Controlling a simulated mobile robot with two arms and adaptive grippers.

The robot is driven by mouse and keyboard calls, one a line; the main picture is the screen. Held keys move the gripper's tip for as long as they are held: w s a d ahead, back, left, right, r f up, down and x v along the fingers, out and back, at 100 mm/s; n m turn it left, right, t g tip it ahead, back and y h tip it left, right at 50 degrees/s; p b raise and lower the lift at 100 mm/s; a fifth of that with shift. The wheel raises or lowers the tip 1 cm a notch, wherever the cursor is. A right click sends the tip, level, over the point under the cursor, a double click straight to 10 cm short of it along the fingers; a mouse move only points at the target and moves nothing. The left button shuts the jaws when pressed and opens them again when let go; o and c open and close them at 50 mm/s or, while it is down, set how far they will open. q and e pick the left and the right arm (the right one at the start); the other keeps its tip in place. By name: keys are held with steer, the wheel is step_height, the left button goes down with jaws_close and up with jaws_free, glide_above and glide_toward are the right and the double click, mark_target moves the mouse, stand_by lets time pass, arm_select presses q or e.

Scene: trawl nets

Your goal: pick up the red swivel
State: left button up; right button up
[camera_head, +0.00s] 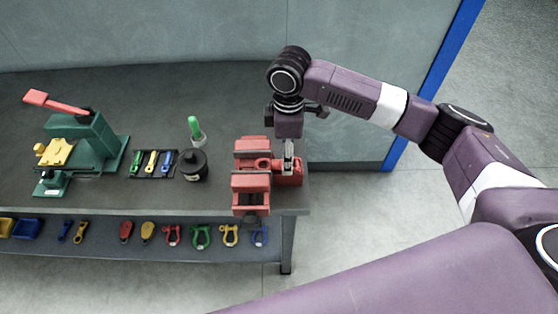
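A small red oval piece (126,231) lies on the lower shelf, left of a similar yellow one; it may be the red swivel, but it is too small to be sure. My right arm reaches in from the right. Its gripper (289,158) points down at the bench's right end, beside the red vise (252,178), well away from the oval piece. The fingers are narrow and partly merge with the vise, so I cannot tell whether they hold anything. My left gripper is not in view.
The dark bench (230,100) also carries a green press (92,140), a tray of small coloured pieces (152,164), a black pot (194,166) and a green-handled tool (194,128). Floor in front is clear.

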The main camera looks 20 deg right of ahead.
mark_target(277, 165)
steer(key=shift+w+f, duration=0.2)
steer(key=shift+f, duration=0.45)
steer(key=shift+w+f, duration=0.15)
steer(key=shift+f, duration=0.75)
steer(key=shift+c, duration=0.6)
steer(key=c, duration=0.8)
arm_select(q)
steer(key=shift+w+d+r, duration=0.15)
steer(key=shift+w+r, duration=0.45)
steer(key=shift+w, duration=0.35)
arm_select(e)
steer(key=shift+r, duration=0.1)
jaws_close()
